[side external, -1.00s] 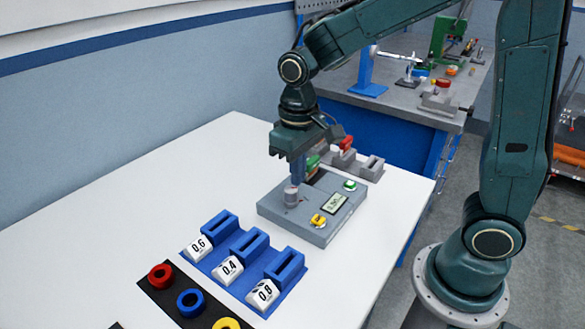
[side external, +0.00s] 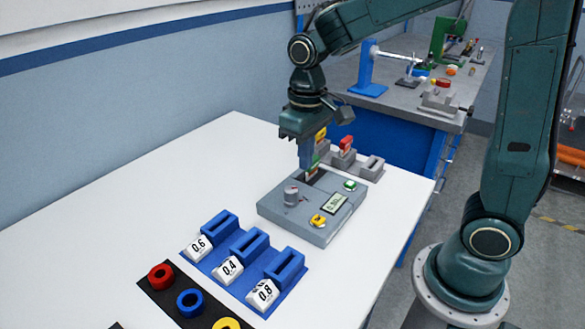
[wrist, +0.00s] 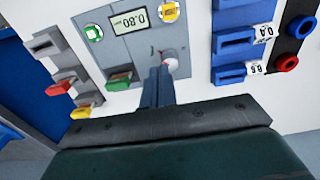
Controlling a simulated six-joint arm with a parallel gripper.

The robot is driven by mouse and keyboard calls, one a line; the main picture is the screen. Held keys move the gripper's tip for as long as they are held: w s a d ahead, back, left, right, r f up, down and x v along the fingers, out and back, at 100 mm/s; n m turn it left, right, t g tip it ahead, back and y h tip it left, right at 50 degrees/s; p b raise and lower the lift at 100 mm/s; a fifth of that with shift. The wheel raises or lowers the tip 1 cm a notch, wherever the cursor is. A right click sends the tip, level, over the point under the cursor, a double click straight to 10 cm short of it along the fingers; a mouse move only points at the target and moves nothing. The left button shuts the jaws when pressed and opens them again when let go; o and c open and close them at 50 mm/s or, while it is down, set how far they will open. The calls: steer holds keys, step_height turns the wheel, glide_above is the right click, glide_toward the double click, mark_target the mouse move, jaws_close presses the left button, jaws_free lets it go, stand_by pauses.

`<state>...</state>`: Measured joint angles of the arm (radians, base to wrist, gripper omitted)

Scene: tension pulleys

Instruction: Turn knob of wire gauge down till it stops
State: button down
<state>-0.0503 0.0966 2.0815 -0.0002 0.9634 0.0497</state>
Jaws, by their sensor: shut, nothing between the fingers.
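The wire gauge is a flat grey box (side external: 335,228) on the white table, and it also shows in the wrist view (wrist: 118,53). Its round grey knob (side external: 291,195) stands upright on top, and in the wrist view the knob (wrist: 171,62) is partly hidden by the fingers. The small display (wrist: 129,20) appears to read 0.80. My gripper (side external: 305,168) is shut and empty, above and behind the knob and apart from it. In the wrist view its fingertips (wrist: 158,72) appear beside the knob. A green-topped piece (wrist: 124,82) sits in the gauge's slot, partly behind my fingers in the side view.
Yellow (side external: 318,219) and green (side external: 351,185) buttons are on the gauge. Grey holders with red (side external: 346,143) and yellow (side external: 320,133) pieces stand behind it. Blue slotted holders (side external: 249,246) with number labels and coloured rings (side external: 190,302) lie in front. The table's left side is clear.

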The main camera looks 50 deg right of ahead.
mark_target(291, 196)
steer(key=shift+f, duration=0.1)
steer(key=shift+f, duration=3.4)
steer(key=shift+w+a, duration=0.2)
steer(key=shift+w, duration=0.25)
steer(key=shift+s+a+r, duration=0.1)
steer(key=shift+a, duration=0.55)
steer(key=shift+a, duration=0.45)
steer(key=shift+s+a, duration=0.2)
steer(key=shift+s, duration=0.05)
steer(key=shift+s, duration=0.1)
